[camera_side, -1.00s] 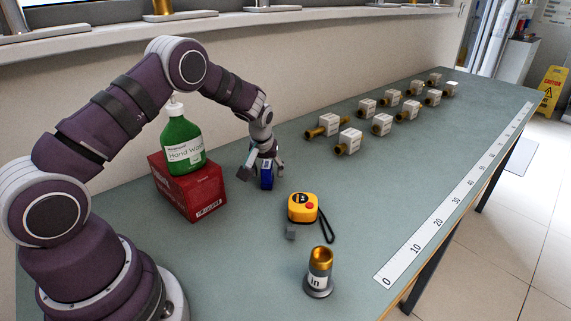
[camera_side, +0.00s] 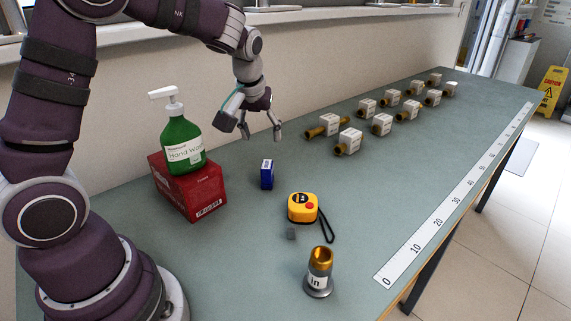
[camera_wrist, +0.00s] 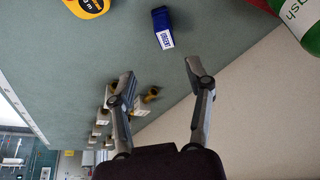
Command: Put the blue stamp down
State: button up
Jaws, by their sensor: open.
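The blue stamp (camera_side: 267,175) stands on the green-grey bench top, to the right of the red box. It is a small blue block with a white label, and it also shows near the top of the wrist view (camera_wrist: 161,27). My gripper (camera_side: 260,137) is open and empty. It is raised above the bench, above and behind the stamp in the side view, clear of it. In the wrist view the two fingers (camera_wrist: 160,78) are spread apart with nothing between them, and the stamp lies beyond their tips.
A green hand-wash bottle (camera_side: 183,142) stands on a red box (camera_side: 190,187) left of the stamp. Several labelled boxes with brass fittings (camera_side: 349,141) stand farther back.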

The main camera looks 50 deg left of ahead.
jog(key=s+d+r+m+t+h, duration=0.1)
jog(key=s+d+r+m, duration=0.2)
jog(key=s, duration=0.4)
jog(key=s+d+r+m+t+h, duration=0.1)
jog(key=s+d+r+m+h, duration=0.1)
jog(key=s+d+m, duration=0.3)
jog(key=s+d+r, duration=0.1)
jog(key=s, duration=0.2)
jog(key=shift+s+d, duration=0.2)
jog(key=shift+d, duration=0.15)
